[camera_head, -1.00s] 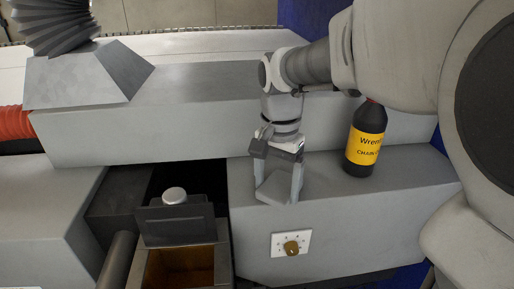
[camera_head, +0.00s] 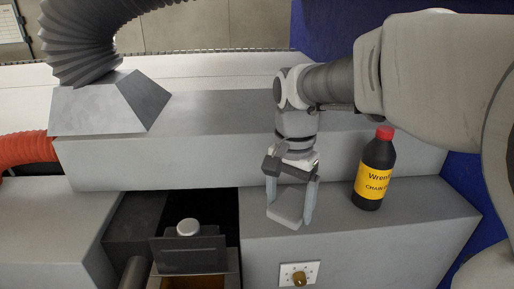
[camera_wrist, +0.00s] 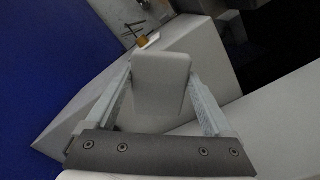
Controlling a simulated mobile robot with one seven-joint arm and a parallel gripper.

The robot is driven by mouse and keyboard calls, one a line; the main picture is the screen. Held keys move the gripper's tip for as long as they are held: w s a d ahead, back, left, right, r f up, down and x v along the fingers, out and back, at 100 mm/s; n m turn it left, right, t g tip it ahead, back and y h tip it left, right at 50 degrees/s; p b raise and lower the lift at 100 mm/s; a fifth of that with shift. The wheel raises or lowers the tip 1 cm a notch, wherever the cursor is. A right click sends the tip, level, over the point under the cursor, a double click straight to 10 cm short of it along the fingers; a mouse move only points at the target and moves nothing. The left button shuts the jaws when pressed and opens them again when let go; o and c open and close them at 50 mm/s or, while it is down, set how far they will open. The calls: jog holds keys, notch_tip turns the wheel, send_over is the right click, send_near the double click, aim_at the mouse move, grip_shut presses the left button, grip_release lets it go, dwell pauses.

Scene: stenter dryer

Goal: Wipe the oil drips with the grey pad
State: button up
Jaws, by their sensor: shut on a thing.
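My gripper (camera_head: 290,203) is shut on the grey pad (camera_head: 286,208), which sits between its two fingers. The pad is over the grey ledge (camera_head: 340,235), left of the bottle and above the dial. I cannot tell whether it touches the ledge. In the wrist view the pad (camera_wrist: 160,75) shows as a pale rounded block held between the fingers. I can make out no oil drips in either view; the pad and fingers cover part of the ledge.
A black bottle with a red cap and yellow label (camera_head: 374,172) stands on the ledge right of my gripper. A dial (camera_head: 299,274) is on the front face. Left of the ledge is a dark recess with an open metal box (camera_head: 190,256). A grey duct hood (camera_head: 110,102) stands at back left.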

jog(key=shift+r, duration=0.6)
jog(key=shift+r, duration=0.15)
jog(key=shift+r+p, duration=0.3)
jog(key=shift+r, duration=1.05)
jog(key=shift+s, duration=0.1)
